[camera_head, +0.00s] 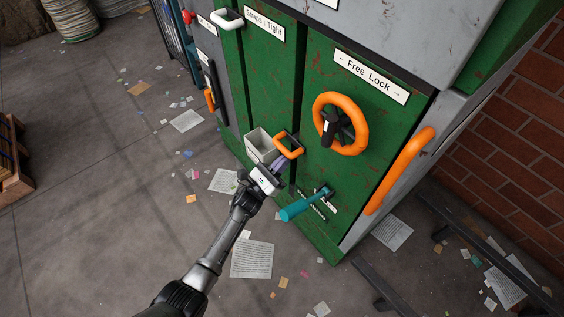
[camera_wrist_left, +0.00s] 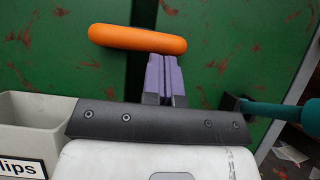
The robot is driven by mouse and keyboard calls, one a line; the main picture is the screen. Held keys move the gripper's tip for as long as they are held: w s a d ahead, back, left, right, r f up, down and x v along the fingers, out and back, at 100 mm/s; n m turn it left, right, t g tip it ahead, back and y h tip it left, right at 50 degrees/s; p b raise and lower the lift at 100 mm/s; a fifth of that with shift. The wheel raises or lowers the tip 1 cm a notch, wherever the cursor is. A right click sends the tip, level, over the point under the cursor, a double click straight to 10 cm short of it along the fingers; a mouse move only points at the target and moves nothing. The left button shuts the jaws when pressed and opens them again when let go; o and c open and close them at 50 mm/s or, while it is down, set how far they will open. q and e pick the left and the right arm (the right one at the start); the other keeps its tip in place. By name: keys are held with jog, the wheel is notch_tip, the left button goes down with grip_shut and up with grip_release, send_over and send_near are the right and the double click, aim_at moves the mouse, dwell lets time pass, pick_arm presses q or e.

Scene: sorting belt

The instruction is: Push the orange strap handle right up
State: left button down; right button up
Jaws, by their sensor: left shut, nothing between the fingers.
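The orange strap handle (camera_head: 290,146) is a small orange loop on the green front of the machine, left of the orange handwheel. In the left wrist view the handle (camera_wrist_left: 137,39) is a rounded orange bar across the upper middle. My left gripper (camera_head: 279,163) is shut and empty, its purple fingers just below the handle. In the left wrist view the fingertips (camera_wrist_left: 165,60) reach the underside of the bar's right half; whether they touch it I cannot tell. My right gripper is not in view.
A grey bin (camera_head: 259,141) sits just left of the handle. A teal lever (camera_head: 300,206) sticks out below right. The orange handwheel (camera_head: 341,123) and a long orange bar (camera_head: 399,171) are further right. Papers litter the floor.

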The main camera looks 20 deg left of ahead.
pick_arm(q)
notch_tip(320, 180, up, 29)
jog(key=p, duration=1.7)
jog(key=shift+s+f+p, duration=0.15)
jog(key=shift+p, duration=0.15)
jog(key=w+f+b+v, duration=0.1)
jog(key=f+b+v, duration=0.1)
jog(key=v, duration=1.1)
jog(key=shift+w+d+f+b, duration=0.2)
jog(key=shift+d+b, duration=0.1)
jog(key=shift+b, duration=0.05)
